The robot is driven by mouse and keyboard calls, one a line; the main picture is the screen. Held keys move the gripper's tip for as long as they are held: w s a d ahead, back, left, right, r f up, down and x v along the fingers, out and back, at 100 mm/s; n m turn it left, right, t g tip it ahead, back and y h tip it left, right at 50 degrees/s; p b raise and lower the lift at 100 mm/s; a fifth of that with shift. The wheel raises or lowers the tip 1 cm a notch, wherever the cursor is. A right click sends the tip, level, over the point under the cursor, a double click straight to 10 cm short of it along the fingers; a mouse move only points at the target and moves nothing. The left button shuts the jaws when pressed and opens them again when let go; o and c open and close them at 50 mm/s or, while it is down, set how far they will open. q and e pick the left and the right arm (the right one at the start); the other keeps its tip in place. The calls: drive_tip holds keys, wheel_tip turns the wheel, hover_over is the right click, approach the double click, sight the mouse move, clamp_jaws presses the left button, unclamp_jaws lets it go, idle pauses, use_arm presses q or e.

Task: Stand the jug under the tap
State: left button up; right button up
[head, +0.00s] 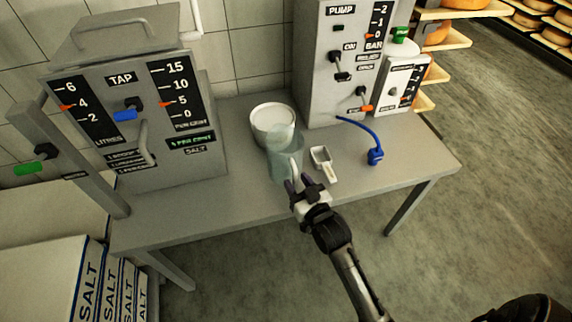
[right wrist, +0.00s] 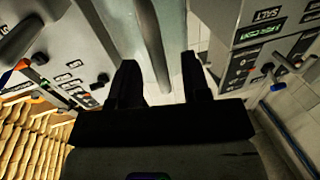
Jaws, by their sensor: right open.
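The jug (head: 285,164) is translucent grey-green and stands upright on the grey table, in front of a white tub. The tap unit (head: 118,122) is a grey box at the left, labelled TAP, with a spout (head: 146,142) on its front. The jug is to the right of the spout, not under it. My right gripper (head: 303,189) is open at the near side of the jug, by its handle. My left gripper is not in view.
The white tub (head: 273,119) stands close behind the jug. A small scoop (head: 323,161) lies right of the jug. A blue hose nozzle (head: 375,156) lies by the pump unit (head: 340,65). The tabletop (head: 235,180) is bare between tap unit and jug.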

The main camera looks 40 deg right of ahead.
drive_tip(key=shift+w+d, duration=0.15)
drive_tip(key=shift+w, duration=0.7)
drive_tip(key=shift+s, duration=0.1)
drive_tip(key=shift+c, duration=0.4)
clamp_jaws()
